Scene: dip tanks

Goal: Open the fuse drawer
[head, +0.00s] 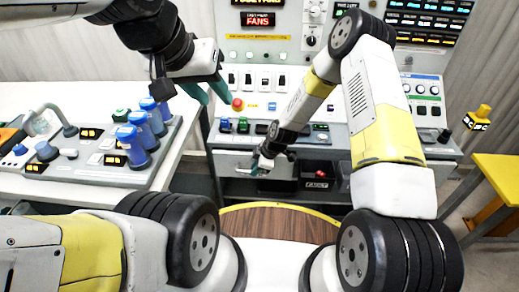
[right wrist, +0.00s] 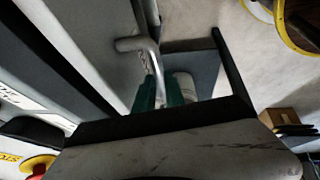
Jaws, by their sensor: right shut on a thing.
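My right gripper (head: 262,166) is low at the front of the grey console, just below its ledge. The right wrist view shows its green fingertips (right wrist: 160,92) shut on a bent grey metal bar handle (right wrist: 136,44). The handle stands off a grey front panel (right wrist: 85,40), which I take to be the fuse drawer's front. In the head view the gripper and arm cover most of the handle, and I cannot tell whether the drawer stands out at all. My left gripper (head: 208,90) hangs in the air left of the panel's red button, its teal fingers apart and empty.
The console's upright panel (head: 270,55) carries switches and lit displays. A red button (head: 237,104) is near my left gripper. A dark box marked FAULT (head: 316,184) is right of my right gripper. A white bench (head: 60,98) with blue cylinders is left; a yellow table (head: 500,172) is right.

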